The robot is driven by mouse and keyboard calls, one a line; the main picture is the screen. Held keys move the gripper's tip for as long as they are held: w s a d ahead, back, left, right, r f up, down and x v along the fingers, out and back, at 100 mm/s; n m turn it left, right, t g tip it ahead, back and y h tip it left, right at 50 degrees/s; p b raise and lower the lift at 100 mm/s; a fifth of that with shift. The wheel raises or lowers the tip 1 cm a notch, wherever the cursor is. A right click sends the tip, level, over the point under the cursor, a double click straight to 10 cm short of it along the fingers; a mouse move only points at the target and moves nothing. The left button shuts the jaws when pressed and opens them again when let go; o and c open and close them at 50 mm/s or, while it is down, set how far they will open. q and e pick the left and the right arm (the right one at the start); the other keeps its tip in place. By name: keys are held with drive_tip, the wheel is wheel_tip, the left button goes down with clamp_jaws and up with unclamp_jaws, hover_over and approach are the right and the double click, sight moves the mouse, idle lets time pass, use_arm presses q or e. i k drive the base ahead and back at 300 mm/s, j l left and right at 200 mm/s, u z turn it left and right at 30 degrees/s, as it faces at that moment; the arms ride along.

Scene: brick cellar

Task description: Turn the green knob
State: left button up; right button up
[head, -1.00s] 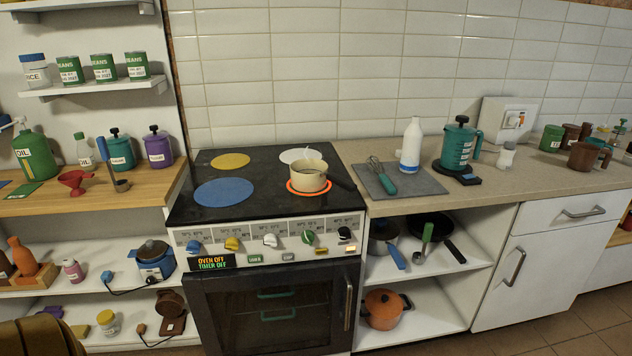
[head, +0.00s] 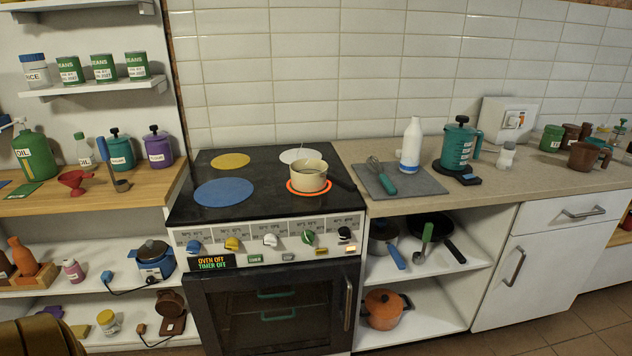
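The green knob (head: 308,238) sits on the front panel of the stove (head: 270,290). It is between the white knob (head: 270,240) on its left and the black knob (head: 345,234) on its right. It looks tilted, but I cannot read its setting. The panel display (head: 212,262) reads "OVEN OFF, TIMER OFF". A cream pot (head: 308,175) stands on the front right burner, which has a glowing orange-red ring (head: 309,187). Neither of my grippers is in view.
A blue knob (head: 193,246) and a yellow knob (head: 232,243) are further left on the panel. The oven door handle (head: 348,303) stands out at the right. A pan handle and ladles jut from the open shelf (head: 420,268) beside the stove.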

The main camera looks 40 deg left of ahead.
sight(307, 236)
drive_tip(key=j+u, duration=0.35)
drive_tip(key=j, duration=0.2)
drive_tip(key=i+j+u, duration=0.1)
drive_tip(key=j+u, duration=0.3)
drive_tip(key=j, duration=0.15)
drive_tip(key=i+j+u, duration=0.15)
drive_tip(key=j+u, duration=0.2)
drive_tip(key=j, duration=0.15)
